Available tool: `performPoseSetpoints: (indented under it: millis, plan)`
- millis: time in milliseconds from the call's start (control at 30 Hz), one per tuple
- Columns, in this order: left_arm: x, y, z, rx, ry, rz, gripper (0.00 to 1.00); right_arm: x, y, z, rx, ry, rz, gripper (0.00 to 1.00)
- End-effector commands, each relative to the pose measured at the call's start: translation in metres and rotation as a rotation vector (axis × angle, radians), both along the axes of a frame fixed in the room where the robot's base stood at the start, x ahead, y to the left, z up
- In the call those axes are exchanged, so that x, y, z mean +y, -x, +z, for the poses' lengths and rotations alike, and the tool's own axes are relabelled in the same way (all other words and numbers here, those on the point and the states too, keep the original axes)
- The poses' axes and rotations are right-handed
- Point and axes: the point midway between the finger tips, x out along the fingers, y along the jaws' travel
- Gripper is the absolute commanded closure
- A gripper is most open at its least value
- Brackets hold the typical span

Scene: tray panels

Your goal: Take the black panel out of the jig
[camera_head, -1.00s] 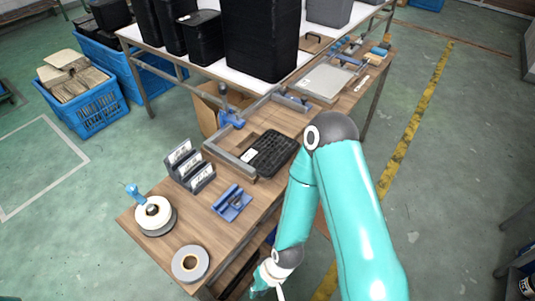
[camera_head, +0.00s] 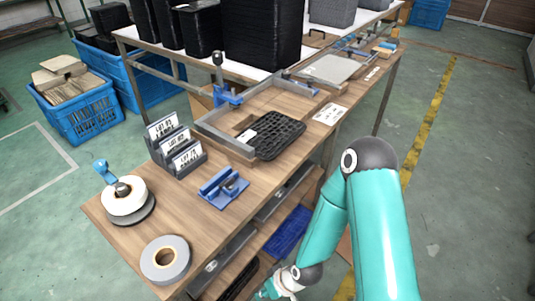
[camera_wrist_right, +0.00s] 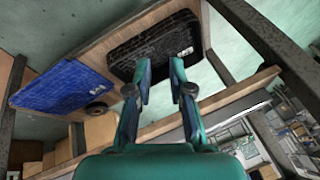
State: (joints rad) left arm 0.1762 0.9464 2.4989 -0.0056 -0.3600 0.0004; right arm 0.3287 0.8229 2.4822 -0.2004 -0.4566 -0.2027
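The black panel (camera_head: 277,136), a dark gridded tray panel with a white label, lies flat at the front end of the jig (camera_head: 226,145). The jig is a grey-edged frame on the wooden bench with a blue clamp at its back. I cannot tell how firmly the panel is seated. My right gripper (camera_wrist_right: 160,72) is open and empty in the right wrist view, its two fingers apart. In the head view my right arm hangs at the lower right, well away from the panel, and its end is mostly cut off by the bottom edge. My left gripper is not in view.
A label rack (camera_head: 176,150), a blue fixture (camera_head: 223,188) and tape rolls (camera_head: 166,260) stand on the near bench. A blue panel (camera_head: 288,232) lies on the shelf below. The right wrist view shows a blue panel (camera_wrist_right: 62,86) and a black one (camera_wrist_right: 152,42).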

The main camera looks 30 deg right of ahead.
Motion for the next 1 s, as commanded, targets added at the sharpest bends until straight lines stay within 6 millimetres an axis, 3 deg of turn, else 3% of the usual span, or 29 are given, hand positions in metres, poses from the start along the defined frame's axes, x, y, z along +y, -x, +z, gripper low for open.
performPoseSetpoints:
  millis: [33, 100, 233, 367, 500, 600, 700, 833, 1000]
  plan:
    - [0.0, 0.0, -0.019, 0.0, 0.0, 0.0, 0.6, -0.026, -0.027, -0.003, -0.142, 0.046, 0.04, 0.79]
    - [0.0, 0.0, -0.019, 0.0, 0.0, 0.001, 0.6, -0.057, -0.056, 0.022, -0.331, 0.128, 0.122, 0.79]
    - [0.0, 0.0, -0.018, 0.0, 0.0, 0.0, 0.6, -0.118, -0.095, 0.083, -0.662, 0.353, 0.28, 0.79]
    - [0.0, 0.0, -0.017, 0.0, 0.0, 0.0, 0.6, -0.179, -0.111, 0.157, -0.957, 0.673, 0.453, 0.79]
    - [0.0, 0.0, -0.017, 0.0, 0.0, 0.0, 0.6, -0.226, -0.098, 0.239, -1.19, 1.079, 0.662, 0.79]
    - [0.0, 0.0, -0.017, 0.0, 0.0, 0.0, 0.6, -0.24, -0.083, 0.279, -1.281, 1.309, 0.789, 0.79]
    - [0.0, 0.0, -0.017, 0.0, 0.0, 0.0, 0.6, -0.243, -0.074, 0.301, -1.326, 1.437, 0.864, 0.79]
    - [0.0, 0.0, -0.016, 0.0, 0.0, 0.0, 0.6, -0.242, -0.082, 0.309, -1.346, 1.488, 0.896, 0.79]
    - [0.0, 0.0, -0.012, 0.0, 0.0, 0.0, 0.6, -0.235, -0.114, 0.309, -1.35, 1.483, 0.896, 0.79]
